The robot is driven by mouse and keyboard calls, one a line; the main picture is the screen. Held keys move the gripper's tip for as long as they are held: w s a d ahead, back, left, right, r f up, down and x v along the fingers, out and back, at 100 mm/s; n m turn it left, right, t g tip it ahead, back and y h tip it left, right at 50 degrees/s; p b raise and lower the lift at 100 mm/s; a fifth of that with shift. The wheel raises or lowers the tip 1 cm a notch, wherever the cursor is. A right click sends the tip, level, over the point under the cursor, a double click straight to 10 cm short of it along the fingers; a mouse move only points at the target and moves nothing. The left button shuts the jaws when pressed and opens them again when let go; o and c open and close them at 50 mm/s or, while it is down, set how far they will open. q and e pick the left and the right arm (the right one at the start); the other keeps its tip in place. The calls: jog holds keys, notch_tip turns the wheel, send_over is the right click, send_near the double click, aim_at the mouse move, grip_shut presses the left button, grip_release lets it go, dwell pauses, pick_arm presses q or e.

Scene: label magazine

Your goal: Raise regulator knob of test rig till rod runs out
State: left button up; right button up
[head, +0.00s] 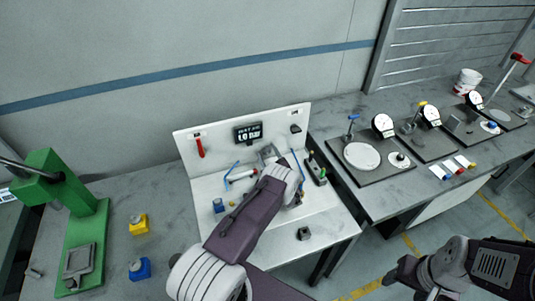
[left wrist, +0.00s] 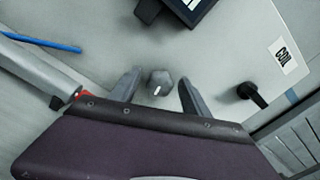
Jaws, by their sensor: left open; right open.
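The test rig (head: 190,150) is a white bench with an upright back panel, and my left arm covers its middle. In the left wrist view, a dark grey knob (left wrist: 160,84) with a white mark stands on the panel. My left gripper (left wrist: 158,90) is open, with one finger on each side of the knob and gaps visible. Its fingertips in the head view (head: 268,153) are near the panel. A silver cylinder (left wrist: 35,68) with a red part at its end shows at left; whether its rod is out is hidden. My right gripper (head: 408,280) is open and empty, low at the right.
A display (head: 247,132), a red lever (head: 200,148) and a black lever (head: 295,129) are on the panel. A blue tube (left wrist: 45,43) runs near the cylinder. A green press (head: 65,205) stands left, and dial gauges (head: 383,125) stand on the right bench.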

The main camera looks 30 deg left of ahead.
aim_at(264, 140)
pick_arm(q)
jog(key=shift+r, duration=0.55)
notch_tip(264, 140, up, 3)
jog(key=shift+r, duration=0.1)
jog(key=d+r+b, duration=0.3)
jog(key=d+r, duration=0.3)
jog(key=d, duration=0.5)
jog(key=shift+d+r, duration=0.35)
dwell(0.6)
